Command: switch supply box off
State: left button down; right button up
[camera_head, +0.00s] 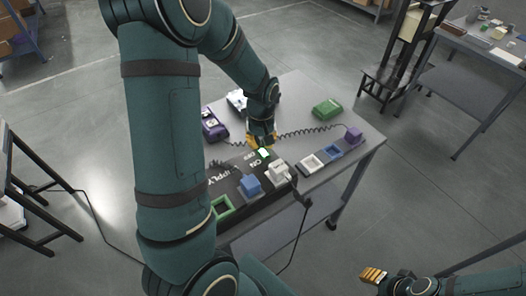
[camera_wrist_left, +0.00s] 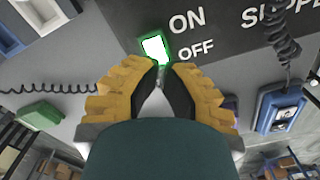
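The supply box (camera_head: 231,176) is a dark panel with white lettering on the grey table. Its switch (camera_wrist_left: 155,48) is a white rocker lit green in a green frame, beside the ON and OFF labels; it also shows in the head view (camera_head: 264,153). My left gripper (camera_wrist_left: 160,68) has its yellow fingers drawn together, tips right at the switch's lower edge; I cannot tell whether they touch it. In the head view the left gripper (camera_head: 261,141) points down at the box. My right gripper (camera_head: 373,275) is low at the right, away from the table; its finger opening is unclear.
Blue (camera_head: 250,185) and white (camera_head: 279,171) plugs stand on the box near my left gripper. A green device (camera_head: 327,109), a purple device (camera_head: 213,126) and coiled cables lie on the table (camera_head: 352,125). A black stand (camera_head: 398,55) is behind it.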

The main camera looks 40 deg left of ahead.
aim_at(261, 149)
pick_arm(q)
jog(key=shift+f+b, duration=0.75)
jog(key=shift+f, duration=0.4)
dwell(0.4)
jog(key=shift+r, duration=0.2)
jog(key=shift+r+p, duration=2.85)
jog(key=shift+r, duration=0.55)
